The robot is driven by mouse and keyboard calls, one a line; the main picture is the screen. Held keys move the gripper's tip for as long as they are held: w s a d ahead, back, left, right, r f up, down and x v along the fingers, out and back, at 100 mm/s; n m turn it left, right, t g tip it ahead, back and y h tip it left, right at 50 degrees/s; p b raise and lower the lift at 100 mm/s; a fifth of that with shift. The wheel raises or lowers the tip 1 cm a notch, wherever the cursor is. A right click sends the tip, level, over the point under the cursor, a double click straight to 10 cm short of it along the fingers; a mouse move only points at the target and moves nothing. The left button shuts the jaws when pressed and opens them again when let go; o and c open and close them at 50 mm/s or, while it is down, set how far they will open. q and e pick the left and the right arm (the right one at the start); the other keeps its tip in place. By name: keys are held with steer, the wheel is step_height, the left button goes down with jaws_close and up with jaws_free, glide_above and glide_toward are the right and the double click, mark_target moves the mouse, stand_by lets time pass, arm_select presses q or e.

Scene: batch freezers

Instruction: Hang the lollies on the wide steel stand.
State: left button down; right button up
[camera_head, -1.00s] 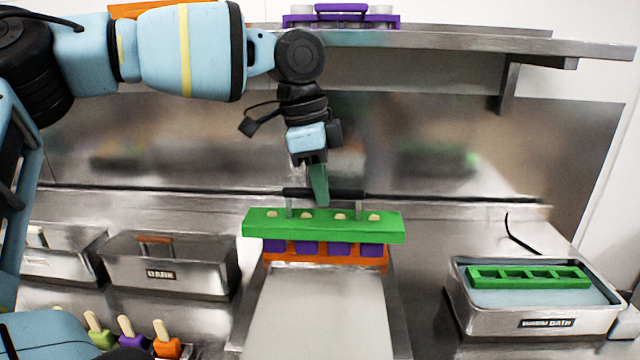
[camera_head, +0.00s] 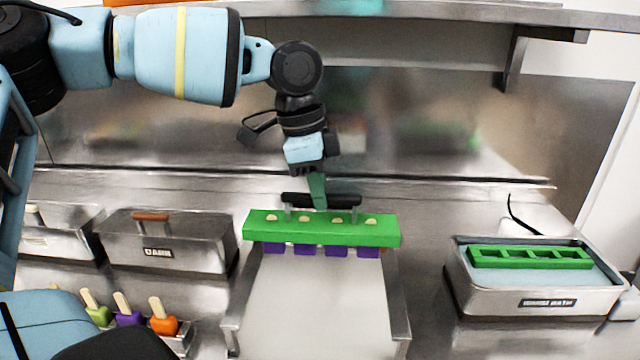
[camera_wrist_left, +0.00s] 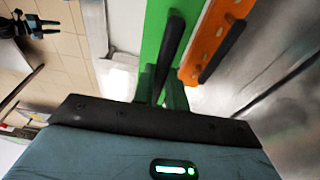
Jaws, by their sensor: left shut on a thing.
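My left gripper (camera_head: 317,190) is shut on the black handle (camera_head: 345,201) of a green holder bar (camera_head: 320,229). Pale stick ends poke through the bar's top, and purple lollies (camera_head: 337,250) show below its front edge. The bar is level, over the back end of the wide steel stand (camera_head: 399,320), whose side rails flank a pale slab. Whether the bar touches the rails I cannot tell. The wrist view shows the green bar (camera_wrist_left: 153,30) beside an orange bar (camera_wrist_left: 212,38) with its own black handle. A dark claw-like shape (camera_wrist_left: 30,25), perhaps my right gripper, is small there.
A warm bath (camera_head: 540,303) at right holds an empty-looking green frame (camera_head: 530,257). At left are a steel box labelled dark (camera_head: 165,249) and several upright lollies (camera_head: 164,321). A steel shelf (camera_head: 420,15) runs above. The slab's front part is clear.

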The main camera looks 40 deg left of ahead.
mark_target(317, 222)
arm_select(q)
steer(key=shift+f, duration=0.2)
arm_select(e)
steer(key=shift+s+f, duration=0.1)
steer(key=shift+f, duration=0.1)
stand_by(0.5)
steer(key=shift+s+f, duration=0.1)
steer(key=shift+s, duration=0.05)
stand_by(0.6)
